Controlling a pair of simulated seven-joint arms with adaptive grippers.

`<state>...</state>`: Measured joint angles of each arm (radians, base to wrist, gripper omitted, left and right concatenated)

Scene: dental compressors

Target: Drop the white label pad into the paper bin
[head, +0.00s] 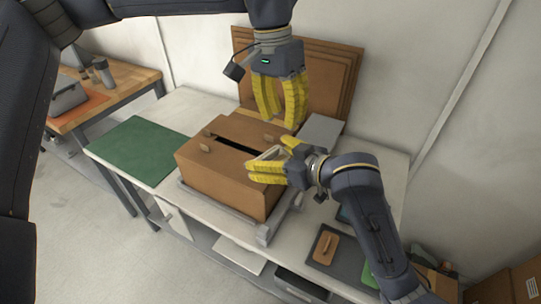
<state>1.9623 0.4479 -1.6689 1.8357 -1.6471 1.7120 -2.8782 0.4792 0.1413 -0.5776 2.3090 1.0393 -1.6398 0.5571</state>
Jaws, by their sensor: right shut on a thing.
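The paper bin looks like the brown box (215,168) with a dark slot in its top, standing on the white table. My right gripper (266,160) is over the right part of the box, close to the slot. It is shut on a small pale thing, apparently the white label pad (267,154), mostly hidden by the yellow fingers. I cannot tell whether the pad touches the box. My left gripper (279,122) hangs above the back of the box, its yellow fingers apart and nothing visible between them.
Brown panels (325,75) lean on the wall behind the box. A green mat (137,150) lies clear on the left of the white table (190,103). A dark tray (323,246) with a brown piece lies at the front right. A wooden bench (128,84) stands at the far left.

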